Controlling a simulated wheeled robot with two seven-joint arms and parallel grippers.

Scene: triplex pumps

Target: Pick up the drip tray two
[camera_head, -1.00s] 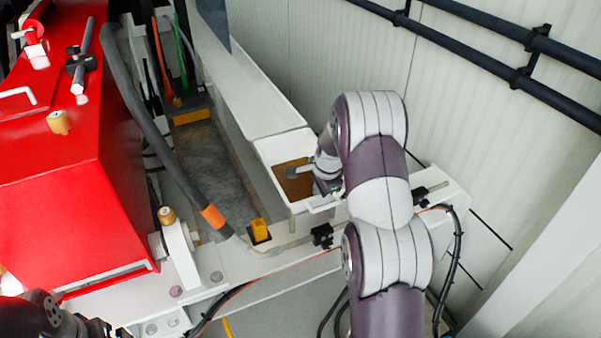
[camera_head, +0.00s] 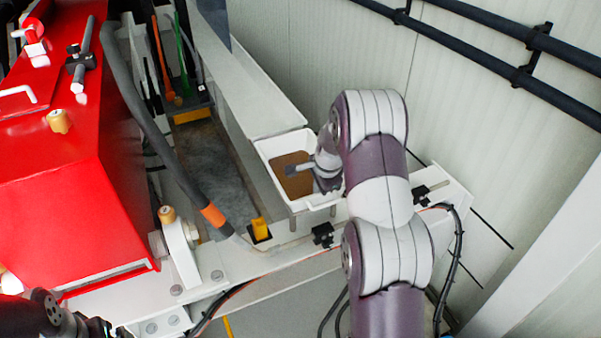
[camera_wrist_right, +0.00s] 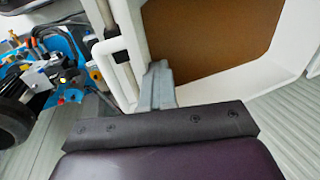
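The drip tray is a white, open, box-shaped tray (camera_head: 263,153) with a brown floor (camera_head: 296,183). It sits at the near end of a long white channel, beside the wall. My right gripper (camera_head: 300,171) reaches in over its right side, with a grey finger above the brown floor. In the right wrist view the grey finger (camera_wrist_right: 158,85) lies against the brown floor (camera_wrist_right: 205,35), close beside a white wall or bar. The second finger is hidden, so its grip on the tray does not show. My left gripper is not in view; only a dark part of that arm shows at lower left.
A red pump housing (camera_head: 60,200) stands at left. A dark hose (camera_head: 140,110) with an orange band runs beside the grey trough (camera_head: 210,165). A yellow-and-black block (camera_head: 259,230) and a black clamp (camera_head: 322,235) sit on the white frame near the tray. Dark pipes (camera_head: 480,52) cross the wall.

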